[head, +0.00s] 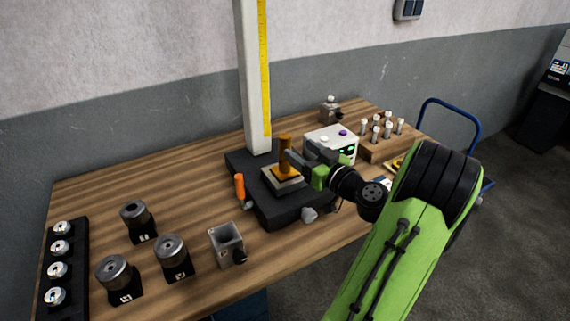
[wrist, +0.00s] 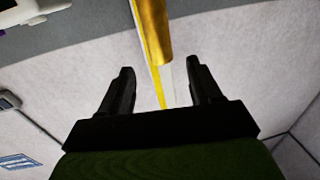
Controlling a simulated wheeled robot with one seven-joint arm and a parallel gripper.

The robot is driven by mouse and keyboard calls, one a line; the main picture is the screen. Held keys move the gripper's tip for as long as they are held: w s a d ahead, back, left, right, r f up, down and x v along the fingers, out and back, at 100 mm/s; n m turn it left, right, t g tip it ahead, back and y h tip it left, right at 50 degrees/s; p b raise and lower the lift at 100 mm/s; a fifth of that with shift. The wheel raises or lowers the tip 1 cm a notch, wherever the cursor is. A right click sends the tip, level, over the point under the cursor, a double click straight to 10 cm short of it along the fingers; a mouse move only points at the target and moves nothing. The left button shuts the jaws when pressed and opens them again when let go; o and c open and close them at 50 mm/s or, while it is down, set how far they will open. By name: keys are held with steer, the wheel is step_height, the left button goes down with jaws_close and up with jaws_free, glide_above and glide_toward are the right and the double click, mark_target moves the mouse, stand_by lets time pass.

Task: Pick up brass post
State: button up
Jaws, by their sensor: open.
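The brass post (head: 285,146) stands upright on a small square block (head: 284,178) with a gold-coloured top, on the dark base of the column stand. My gripper (head: 300,160) is close beside the post on its right, reaching in from the right. In the wrist view my gripper (wrist: 160,80) is open, with nothing between its two black fingers. The brass post (wrist: 154,32) enters from the top of that view, lined up between the fingers, with its end near fingertip level. Whether either finger touches it cannot be told.
The column (head: 252,75) with a yellow scale rises behind the post. An orange-handled tool (head: 240,186) is left of it. A white box (head: 331,142) stands close behind my gripper. Dark cylinders (head: 171,252) and an open-topped grey block (head: 227,243) are at front left. Bare wood lies at left.

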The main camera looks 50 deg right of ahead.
mark_target(289, 141)
steer(key=w, duration=0.2)
steer(key=w+p, duration=0.1)
steer(key=w, duration=0.1)
steer(key=w+d, duration=0.1)
steer(key=w, duration=0.1)
steer(key=shift+w+r+p, duration=0.1)
steer(key=shift+w+p, duration=0.2)
steer(key=shift+w, duration=0.4)
jaws_close()
stand_by(0.6)
steer(key=shift+r, duration=0.15)
